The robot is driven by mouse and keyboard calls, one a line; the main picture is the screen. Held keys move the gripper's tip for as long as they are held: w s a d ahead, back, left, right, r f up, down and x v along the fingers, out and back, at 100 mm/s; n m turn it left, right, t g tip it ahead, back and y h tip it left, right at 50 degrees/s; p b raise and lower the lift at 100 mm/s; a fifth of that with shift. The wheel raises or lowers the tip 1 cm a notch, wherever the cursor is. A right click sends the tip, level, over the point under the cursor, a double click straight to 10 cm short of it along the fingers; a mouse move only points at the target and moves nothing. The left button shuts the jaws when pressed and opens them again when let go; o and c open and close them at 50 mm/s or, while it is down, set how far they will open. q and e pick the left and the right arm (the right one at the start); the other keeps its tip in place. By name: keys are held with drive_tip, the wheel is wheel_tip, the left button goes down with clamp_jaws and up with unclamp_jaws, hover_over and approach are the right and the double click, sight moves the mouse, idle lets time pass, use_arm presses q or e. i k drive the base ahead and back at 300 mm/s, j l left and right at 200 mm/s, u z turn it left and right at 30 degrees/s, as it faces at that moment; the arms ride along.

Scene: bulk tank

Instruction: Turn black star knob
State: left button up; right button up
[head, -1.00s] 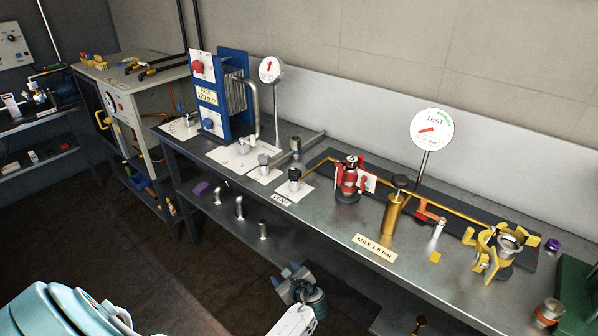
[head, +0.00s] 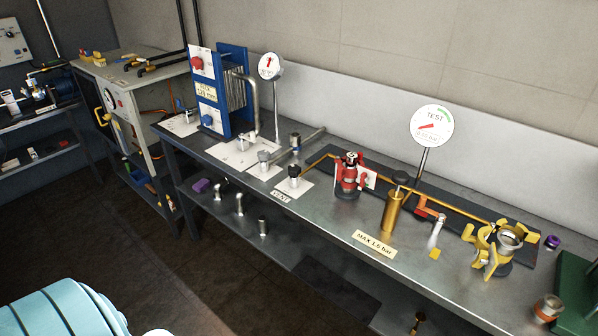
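A black knob (head: 295,170) tops a short metal valve on a white plate behind the VENT label (head: 281,196) on the steel bench. A second black knob (head: 402,178) sits on top of an upright brass cylinder (head: 391,212) behind the MAX 1.5 bar label (head: 374,243). Both are too small to tell which is star-shaped. Nothing touches either knob. Neither of my grippers is in the head view.
A red valve (head: 349,176) stands between the two knobs. Yellow clamps (head: 490,246) are at the right, and a round TEST gauge (head: 432,126) stands behind on a post. A blue plate pack (head: 233,92) is at the left. The bench's front strip is mostly clear.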

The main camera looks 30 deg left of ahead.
sight(294, 171)
drive_tip(key=i+j+u, duration=0.3)
drive_tip(key=i, duration=0.15)
drive_tip(key=i+j+u, duration=0.25)
drive_tip(key=i, duration=0.2)
